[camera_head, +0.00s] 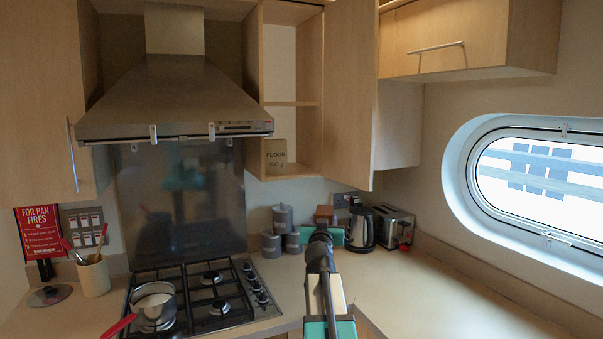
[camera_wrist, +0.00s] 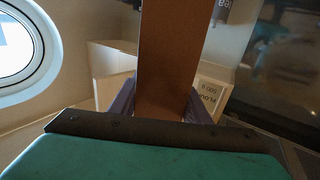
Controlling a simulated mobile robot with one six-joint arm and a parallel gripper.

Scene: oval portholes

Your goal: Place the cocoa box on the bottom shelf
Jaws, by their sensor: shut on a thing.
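The cocoa box appears as a plain brown box (camera_wrist: 166,55) in the wrist view, upright between the two fingers of my gripper (camera_wrist: 161,103). Its label is not visible. In the head view the brown box (camera_head: 324,213) shows small above my gripper (camera_head: 322,232), over the counter and in front of the back wall. My gripper is shut on it. The open wall cupboard is above and behind, and its bottom shelf (camera_head: 297,171) holds a flour box (camera_head: 275,153) at the left. The flour box also shows upside down in the wrist view (camera_wrist: 210,96).
The open cupboard door (camera_head: 350,90) sticks out at the right of the opening. A middle shelf (camera_head: 292,103) is above. The range hood (camera_head: 175,100) is to the left. Grey canisters (camera_head: 283,217), a kettle (camera_head: 361,229) and a toaster (camera_head: 393,227) stand below. The bottom shelf's right part looks clear.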

